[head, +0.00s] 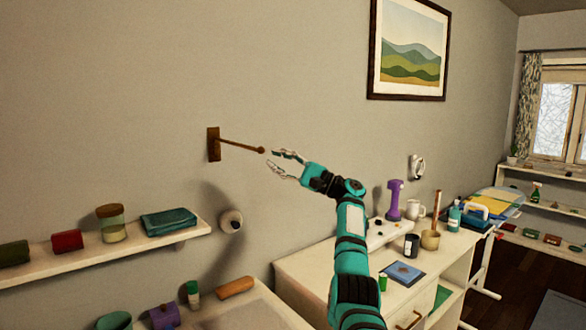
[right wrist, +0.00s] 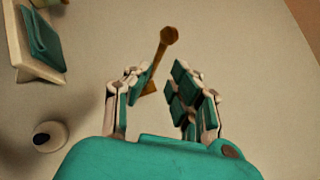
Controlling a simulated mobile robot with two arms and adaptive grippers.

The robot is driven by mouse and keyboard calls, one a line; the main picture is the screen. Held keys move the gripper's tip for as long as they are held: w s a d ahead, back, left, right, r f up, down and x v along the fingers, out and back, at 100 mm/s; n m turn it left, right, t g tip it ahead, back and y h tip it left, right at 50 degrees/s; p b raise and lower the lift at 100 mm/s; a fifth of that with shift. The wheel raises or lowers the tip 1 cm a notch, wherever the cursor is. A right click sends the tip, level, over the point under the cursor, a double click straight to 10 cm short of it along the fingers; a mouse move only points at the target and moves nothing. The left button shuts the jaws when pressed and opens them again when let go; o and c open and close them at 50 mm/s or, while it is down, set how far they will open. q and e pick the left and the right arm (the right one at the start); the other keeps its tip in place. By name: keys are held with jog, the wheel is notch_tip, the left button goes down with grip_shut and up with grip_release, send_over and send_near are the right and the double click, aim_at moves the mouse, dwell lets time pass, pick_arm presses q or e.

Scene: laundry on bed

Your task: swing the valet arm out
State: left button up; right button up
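The valet arm (head: 241,146) is a thin brown rod with a rounded tip, fixed to a dark wooden plate (head: 213,144) on the grey wall. In the head view it extends to the right from the plate. My right gripper (head: 272,162) is open and empty, with its fingertips close to the rod's tip. In the right wrist view the rod (right wrist: 161,55) shows beyond the gap between the open fingers (right wrist: 160,80); I cannot tell whether they touch it. My left gripper is not in view.
A wall shelf (head: 100,259) with a jar (head: 112,223) and a folded teal cloth (head: 169,221) is at lower left. A round white knob (head: 231,221) is on the wall below the valet arm. A cluttered white desk (head: 310,268) stands below right. The wall around the rod is clear.

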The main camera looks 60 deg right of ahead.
jog(key=v, duration=0.5)
jog(key=shift+s+d+f, duration=0.1)
jog(key=shift+s+f, duration=0.05)
jog(key=shift+s, duration=0.2)
